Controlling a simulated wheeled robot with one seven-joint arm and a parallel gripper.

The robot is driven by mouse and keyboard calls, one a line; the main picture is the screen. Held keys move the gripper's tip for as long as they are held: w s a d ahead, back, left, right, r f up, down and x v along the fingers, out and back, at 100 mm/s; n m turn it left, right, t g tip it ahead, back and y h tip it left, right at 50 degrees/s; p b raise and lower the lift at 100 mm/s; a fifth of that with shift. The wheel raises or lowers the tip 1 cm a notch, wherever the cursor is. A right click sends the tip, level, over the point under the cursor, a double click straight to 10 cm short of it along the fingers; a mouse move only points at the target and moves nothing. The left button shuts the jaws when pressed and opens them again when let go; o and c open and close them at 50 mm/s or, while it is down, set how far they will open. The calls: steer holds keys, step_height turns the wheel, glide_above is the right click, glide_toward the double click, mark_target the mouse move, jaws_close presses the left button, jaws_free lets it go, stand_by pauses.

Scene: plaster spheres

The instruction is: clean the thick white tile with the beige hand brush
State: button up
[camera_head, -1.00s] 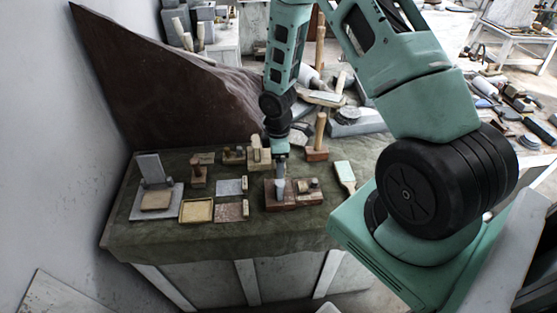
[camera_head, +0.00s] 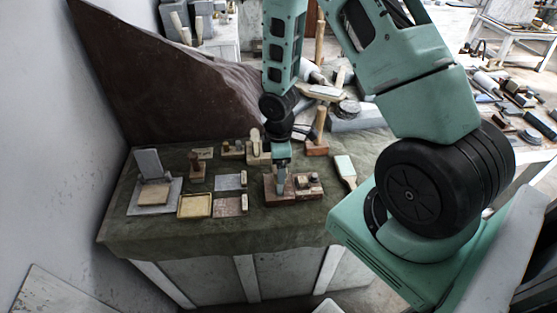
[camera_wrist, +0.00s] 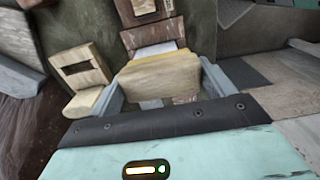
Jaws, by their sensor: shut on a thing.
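My gripper (camera_wrist: 158,88) is shut on the beige hand brush (camera_wrist: 158,78), a pale block held crosswise between both fingers. The thick white tile appears as a pale strip (camera_wrist: 156,50) just beyond the brush in the wrist view; the brush hides most of it. I cannot tell whether the brush touches the tile. In the head view my gripper (camera_head: 281,172) points down over a reddish-brown wooden board (camera_head: 270,197) near the front of the table. The brush and tile are too small there to tell apart.
The green-covered table (camera_head: 290,225) carries several small items. A yellow tray (camera_head: 195,206) and grey and speckled tiles stand left of my gripper. A wooden block with a small plane-like tool (camera_head: 310,185) is close on the right, then a pale-faced brush (camera_head: 345,168). A mallet (camera_head: 318,135) stands behind.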

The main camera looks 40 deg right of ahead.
stand_by(0.3)
steer(key=shift+w+d+r+p, duration=0.35)
steer(key=shift+w+r+p, duration=0.25)
steer(key=shift+p, duration=0.4)
steer(key=shift+w+d+r, duration=0.15)
steer(key=shift+r, duration=0.05)
steer(key=shift+w+f, duration=0.1)
steer(key=shift+r+p, duration=1.2)
steer(key=shift+r, duration=0.05)
